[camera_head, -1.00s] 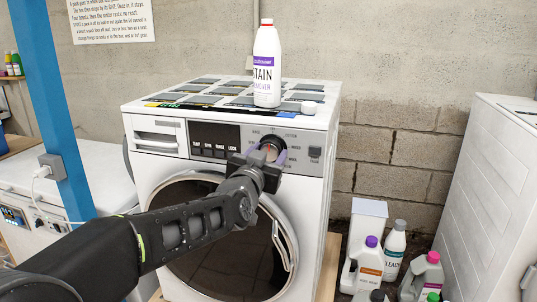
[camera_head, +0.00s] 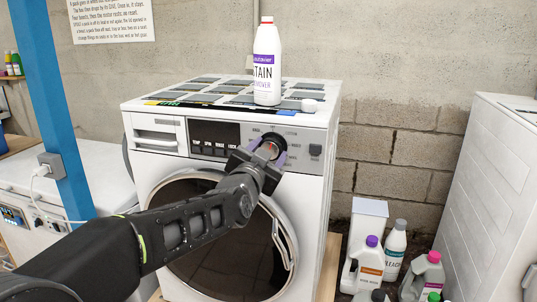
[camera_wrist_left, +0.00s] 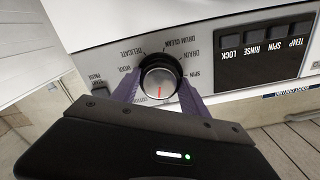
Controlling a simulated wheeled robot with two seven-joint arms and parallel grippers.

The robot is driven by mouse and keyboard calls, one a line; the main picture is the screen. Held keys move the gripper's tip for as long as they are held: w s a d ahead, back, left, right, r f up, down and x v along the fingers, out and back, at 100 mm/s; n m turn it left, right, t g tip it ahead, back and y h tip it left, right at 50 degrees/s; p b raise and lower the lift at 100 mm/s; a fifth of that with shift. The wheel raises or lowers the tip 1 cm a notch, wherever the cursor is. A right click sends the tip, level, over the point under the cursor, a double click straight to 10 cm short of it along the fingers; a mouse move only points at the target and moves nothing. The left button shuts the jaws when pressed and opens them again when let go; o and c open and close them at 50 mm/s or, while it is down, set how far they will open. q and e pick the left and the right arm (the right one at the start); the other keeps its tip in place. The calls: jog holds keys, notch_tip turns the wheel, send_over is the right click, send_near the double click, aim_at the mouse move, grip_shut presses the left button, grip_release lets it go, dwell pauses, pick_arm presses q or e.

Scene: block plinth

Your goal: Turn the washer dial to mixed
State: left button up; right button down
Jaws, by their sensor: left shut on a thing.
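The white washer (camera_head: 310,185) stands in the middle of the head view, its round door shut. Its dial (camera_wrist_left: 159,78) is a silver-faced knob with a dark rim and a red mark, which points down the picture in the left wrist view. Printed labels ring it, upside down there, including spin, drain, drum clean, delicate and wool. The lower labels are partly covered, and I cannot read "mixed". My left gripper (camera_head: 273,149) is shut on the dial, with one purple finger on each side; the fingers also show in the left wrist view (camera_wrist_left: 160,88). My right gripper is out of view.
A stain remover bottle (camera_head: 267,65) and a small white cap (camera_head: 309,106) stand on the washer's patterned top. Several detergent bottles (camera_head: 370,262) stand on the floor at the right. A blue post (camera_head: 52,100) rises at the left.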

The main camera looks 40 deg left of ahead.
pick_arm(q)
jog(key=shift+f+m+b, duration=0.1)
jog(key=shift+m+b, duration=3.95)
jog(key=shift+m, duration=2.25)
jog(key=o, duration=1.4)
jog(key=shift+c, duration=0.2)
jog(key=shift+d, duration=0.1)
